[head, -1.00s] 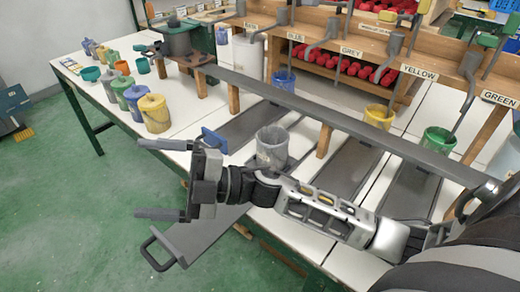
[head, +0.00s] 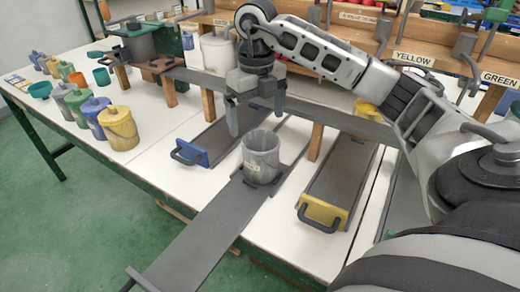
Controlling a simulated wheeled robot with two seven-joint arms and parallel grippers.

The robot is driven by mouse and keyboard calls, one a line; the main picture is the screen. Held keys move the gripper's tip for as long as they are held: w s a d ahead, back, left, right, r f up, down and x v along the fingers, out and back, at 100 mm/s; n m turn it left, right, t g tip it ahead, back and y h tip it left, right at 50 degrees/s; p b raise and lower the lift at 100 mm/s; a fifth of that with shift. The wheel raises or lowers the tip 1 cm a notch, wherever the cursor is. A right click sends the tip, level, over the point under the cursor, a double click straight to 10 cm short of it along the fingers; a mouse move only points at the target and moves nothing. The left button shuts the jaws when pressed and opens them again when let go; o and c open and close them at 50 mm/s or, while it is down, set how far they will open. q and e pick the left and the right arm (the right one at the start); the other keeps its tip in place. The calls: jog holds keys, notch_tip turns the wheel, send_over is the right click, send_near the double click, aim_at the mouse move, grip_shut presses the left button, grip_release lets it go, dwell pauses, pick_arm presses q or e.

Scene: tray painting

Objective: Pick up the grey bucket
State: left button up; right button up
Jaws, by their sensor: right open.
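The grey bucket (head: 262,160) stands upright and open-topped on a long dark grey tray (head: 207,240) that juts out over the front edge of the table. A small label is on its side. My right gripper (head: 257,122) points down, just above and slightly left of the bucket's rim. Its two fingers are apart with nothing between them, and they look clear of the bucket, though the exact depth gap is hard to judge. My left gripper does not show.
Trays with a blue handle plate (head: 190,153) and a yellow handle plate (head: 322,212) lie on either side. A wooden rack with a dark rail (head: 205,82) runs behind the bucket. Several lidded buckets, including a yellow one (head: 119,128), stand on the left table.

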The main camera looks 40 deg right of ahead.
aim_at(257, 132)
notch_tip(257, 132, down, 5)
jog(key=shift+r, duration=0.2)
jog(key=shift+s+d+f, duration=0.1)
jog(key=shift+s+f, duration=0.1)
jog(key=shift+f, duration=1.15)
jog(key=shift+s+d+f, duration=0.1)
jog(key=shift+s+f, duration=0.1)
jog(key=shift+f, duration=1.1)
jog(key=c, duration=1.3)
